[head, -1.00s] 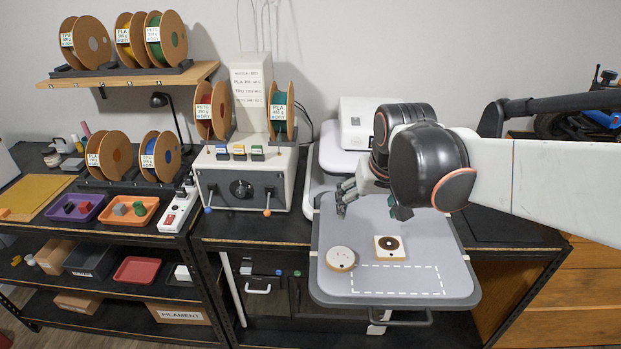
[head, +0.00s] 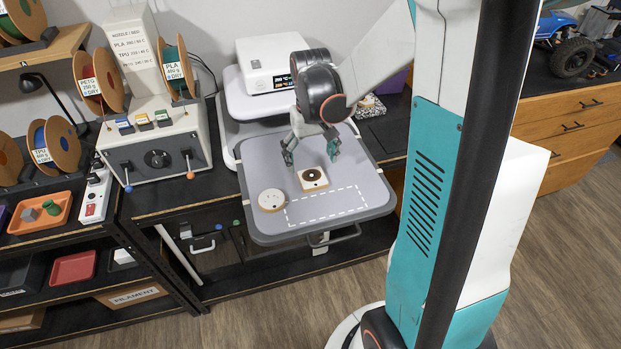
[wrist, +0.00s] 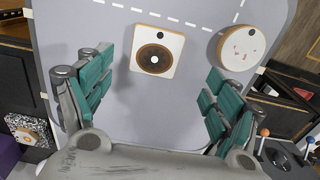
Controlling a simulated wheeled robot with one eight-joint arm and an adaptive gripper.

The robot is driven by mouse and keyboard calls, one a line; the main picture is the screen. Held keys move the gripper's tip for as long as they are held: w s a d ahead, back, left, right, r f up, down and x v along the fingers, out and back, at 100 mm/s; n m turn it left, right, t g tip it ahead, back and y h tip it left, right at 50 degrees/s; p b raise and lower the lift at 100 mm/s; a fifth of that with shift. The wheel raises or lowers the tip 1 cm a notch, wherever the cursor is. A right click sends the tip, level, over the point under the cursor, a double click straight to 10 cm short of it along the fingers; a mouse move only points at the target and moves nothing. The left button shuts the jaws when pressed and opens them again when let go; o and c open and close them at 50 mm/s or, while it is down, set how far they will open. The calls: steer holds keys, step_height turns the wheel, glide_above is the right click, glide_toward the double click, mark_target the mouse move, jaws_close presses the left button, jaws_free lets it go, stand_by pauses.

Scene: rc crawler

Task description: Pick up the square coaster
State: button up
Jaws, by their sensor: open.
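The square coaster (head: 307,186) is a pale, wood-edged square with a dark ring on top. It lies flat on the grey tray (head: 262,155). In the wrist view the coaster (wrist: 143,68) is ahead of and between the spread teal fingers, with no finger touching it. My gripper (head: 310,155) is open and empty, just behind the coaster in the head view. Its two fingers also show in the wrist view (wrist: 155,100). A round white disc (head: 271,200) with a wooden edge lies left of the coaster.
A dashed white rectangle (head: 327,206) is marked on the tray in front of the coaster and is empty. A white machine (head: 271,62) stands behind the tray. A control box with levers (head: 157,147) stands to the left, with shelves further left.

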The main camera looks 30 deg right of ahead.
mark_target(312, 176)
step_height(312, 176, down, 2)
steer(key=f, duration=0.2)
steer(key=f+b, duration=0.1)
steer(key=f, duration=0.1)
steer(key=shift+w+d+f, duration=0.1)
steer(key=shift+w+d, duration=0.2)
steer(key=shift+d, duration=0.1)
steer(key=shift+s+f, duration=0.1)
steer(key=shift+f, duration=0.2)
steer(key=c, duration=1.1)
